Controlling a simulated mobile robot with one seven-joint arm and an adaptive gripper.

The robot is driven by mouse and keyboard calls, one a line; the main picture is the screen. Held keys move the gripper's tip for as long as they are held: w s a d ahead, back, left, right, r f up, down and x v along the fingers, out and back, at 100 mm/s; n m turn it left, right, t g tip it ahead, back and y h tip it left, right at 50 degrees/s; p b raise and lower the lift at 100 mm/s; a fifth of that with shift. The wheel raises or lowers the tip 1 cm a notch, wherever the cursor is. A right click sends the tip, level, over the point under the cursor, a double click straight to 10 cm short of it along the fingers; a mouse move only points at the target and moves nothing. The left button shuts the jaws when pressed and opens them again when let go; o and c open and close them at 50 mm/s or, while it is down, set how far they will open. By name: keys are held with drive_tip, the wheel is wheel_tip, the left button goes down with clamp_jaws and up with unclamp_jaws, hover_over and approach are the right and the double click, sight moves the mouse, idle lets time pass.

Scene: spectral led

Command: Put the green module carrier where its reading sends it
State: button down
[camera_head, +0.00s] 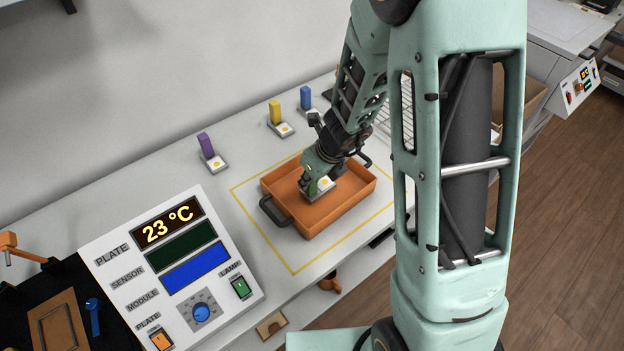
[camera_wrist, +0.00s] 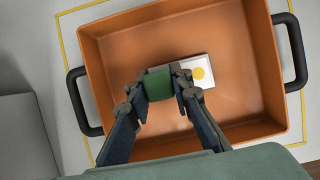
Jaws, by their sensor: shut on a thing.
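The green module carrier (camera_wrist: 159,86) is a green upright block on a white base with a yellow dot. My gripper (camera_wrist: 158,90) is shut on the green block. In the head view my gripper (camera_head: 309,184) reaches down into the orange tray (camera_head: 345,212), with the carrier (camera_head: 325,184) inside the tray walls. I cannot tell whether its base touches the tray floor. The tray also fills much of the wrist view (camera_wrist: 108,58). The panel (camera_head: 221,287) shows 23 °C on its top display (camera_head: 167,227); the green and blue displays below are blank.
Purple (camera_head: 205,146), yellow (camera_head: 275,112) and blue (camera_head: 305,98) carriers stand along the back of the bench. A yellow outline (camera_head: 262,235) surrounds the tray, which has black end handles. A wire rack shows behind my arm. A black mat with tools lies at the lower left.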

drive_tip(key=c, duration=2.2)
unclamp_jaws()
drive_tip(key=shift+f, duration=0.15)
drive_tip(key=o, duration=0.5)
drive_tip(key=shift+c, duration=0.2)
drive_tip(key=p+v, duration=0.6)
drive_tip(key=v, duration=0.6)
drive_tip(key=shift+r+p, duration=0.25)
drive_tip(key=shift+p, duration=0.05)
